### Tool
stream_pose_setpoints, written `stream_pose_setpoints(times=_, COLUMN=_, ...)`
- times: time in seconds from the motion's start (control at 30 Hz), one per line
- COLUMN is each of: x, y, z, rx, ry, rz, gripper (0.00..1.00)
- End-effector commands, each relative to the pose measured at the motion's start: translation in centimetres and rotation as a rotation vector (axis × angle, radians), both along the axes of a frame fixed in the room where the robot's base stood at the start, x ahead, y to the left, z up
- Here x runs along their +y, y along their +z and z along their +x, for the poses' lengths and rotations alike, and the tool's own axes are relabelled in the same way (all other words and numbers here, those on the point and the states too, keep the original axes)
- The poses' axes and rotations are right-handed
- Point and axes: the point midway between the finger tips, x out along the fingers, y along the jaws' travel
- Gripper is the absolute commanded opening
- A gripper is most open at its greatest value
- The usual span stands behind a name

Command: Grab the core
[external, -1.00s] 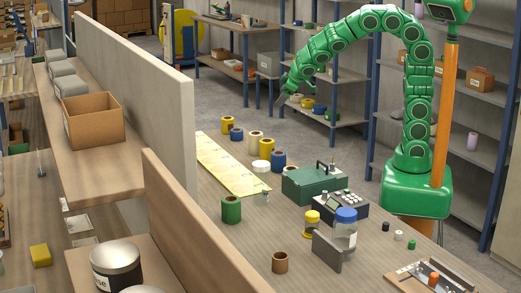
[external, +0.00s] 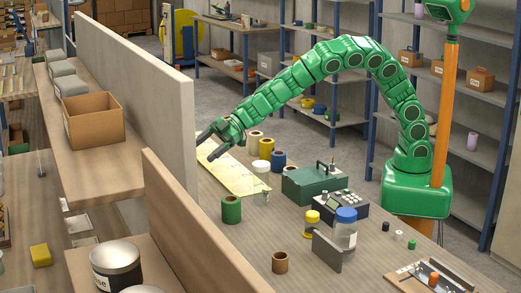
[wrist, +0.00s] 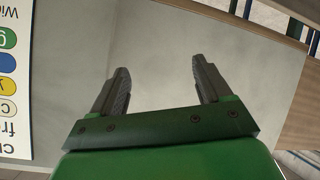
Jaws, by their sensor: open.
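A short brown cardboard core (external: 280,262) stands upright on the workbench near its front, in the external view. Its hollow top shows and nothing holds it. My gripper (external: 207,147) is open and empty, well up and to the left of the core, over the far end of the bench by the yellow strip. In the wrist view my gripper's two fingers (wrist: 160,67) stand apart with only a plain grey surface beyond them. The core does not show in the wrist view.
Tape rolls, including a green one (external: 231,209) and a blue one (external: 279,158), stand on the bench. A green case (external: 313,183), a blue-lidded jar (external: 345,228) and a grey upright plate (external: 327,250) stand right of the core. A wooden partition (external: 205,225) runs along the left.

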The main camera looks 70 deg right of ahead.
Motion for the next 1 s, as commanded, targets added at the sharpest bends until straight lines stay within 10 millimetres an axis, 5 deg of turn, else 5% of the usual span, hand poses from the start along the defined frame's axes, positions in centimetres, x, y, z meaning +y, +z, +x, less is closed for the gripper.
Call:
stream_pose_setpoints(times=0.1, x=6.6, y=-2.6, z=-3.9, rx=0.038, ry=0.174, rz=0.025, gripper=0.78)
stream_pose_setpoints(times=0.4, x=18.9, y=-9.1, z=-17.7, rx=0.194, ry=0.602, rz=0.07, gripper=0.78)
stream_pose_setpoints(times=0.6, x=22.7, y=-12.3, z=-26.4, rx=0.303, ry=0.822, rz=0.076, gripper=0.78)
stream_pose_setpoints(times=0.7, x=23.4, y=-13.2, z=-28.8, rx=0.337, ry=0.877, rz=0.075, gripper=0.78)
stream_pose_setpoints(times=1.0, x=24.6, y=-14.2, z=-30.6, rx=0.357, ry=0.909, rz=0.074, gripper=0.78)
